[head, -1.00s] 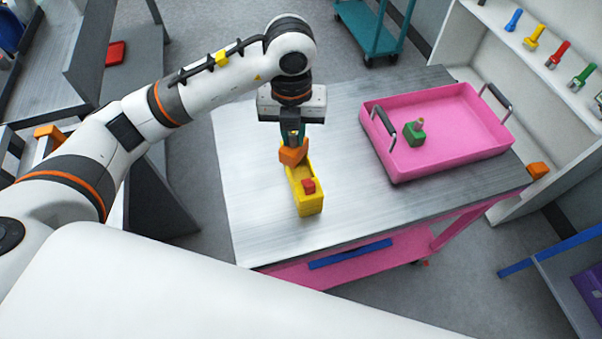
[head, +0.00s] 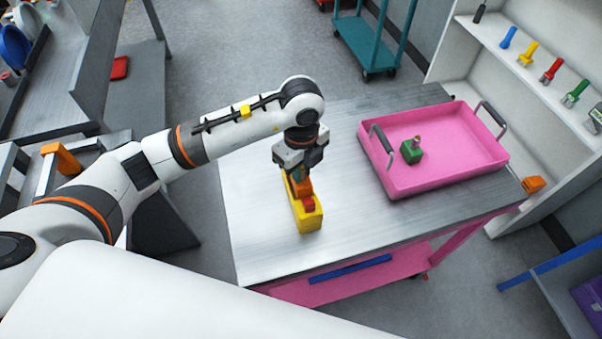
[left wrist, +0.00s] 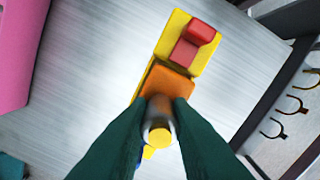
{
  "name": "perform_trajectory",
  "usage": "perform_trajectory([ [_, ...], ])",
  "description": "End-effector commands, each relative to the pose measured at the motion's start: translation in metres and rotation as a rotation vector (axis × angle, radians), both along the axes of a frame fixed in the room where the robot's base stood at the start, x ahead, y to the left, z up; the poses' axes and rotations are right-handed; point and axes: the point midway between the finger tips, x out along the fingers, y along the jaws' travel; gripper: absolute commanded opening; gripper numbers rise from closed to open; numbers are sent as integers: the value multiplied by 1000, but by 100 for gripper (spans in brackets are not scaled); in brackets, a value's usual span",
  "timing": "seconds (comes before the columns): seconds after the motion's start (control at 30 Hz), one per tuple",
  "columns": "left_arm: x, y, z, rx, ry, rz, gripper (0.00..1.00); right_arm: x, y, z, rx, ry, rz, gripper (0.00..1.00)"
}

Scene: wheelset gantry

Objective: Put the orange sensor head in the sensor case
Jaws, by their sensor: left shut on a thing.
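The orange sensor head (head: 303,188) has a block body and a grey stem with a yellow end, which shows in the left wrist view (left wrist: 160,125). My left gripper (head: 299,174) is shut on the stem, pointing down. The yellow sensor case (head: 311,222) lies on the metal table top, with a red piece (head: 308,203) in its near part. The orange body is at the far part of the case, beside the red piece. The gripper partly hides it, and I cannot tell whether it rests on the case floor. My right gripper is not in view.
A pink tray (head: 452,172) holding a green block with a stem (head: 411,151) stands on the right of the table (head: 255,215). A white shelf (head: 490,62) with coloured tools stands beyond it. The table around the case is clear.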

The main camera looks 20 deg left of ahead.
Motion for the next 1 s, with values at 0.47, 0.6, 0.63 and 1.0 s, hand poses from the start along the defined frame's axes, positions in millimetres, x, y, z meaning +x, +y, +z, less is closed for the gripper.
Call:
perform_trajectory([
  [0.47, 0, 0, -30, 0, 0, -2, 0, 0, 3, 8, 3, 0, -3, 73],
  [0.6, 0, 0, -35, 0, 0, -1, 0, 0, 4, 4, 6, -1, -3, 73],
  [0.63, 0, 0, -33, 0, 1, -1, 24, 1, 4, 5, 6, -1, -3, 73],
  [1.0, 0, 0, -32, 0, 1, -1, 41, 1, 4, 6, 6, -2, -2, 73],
])
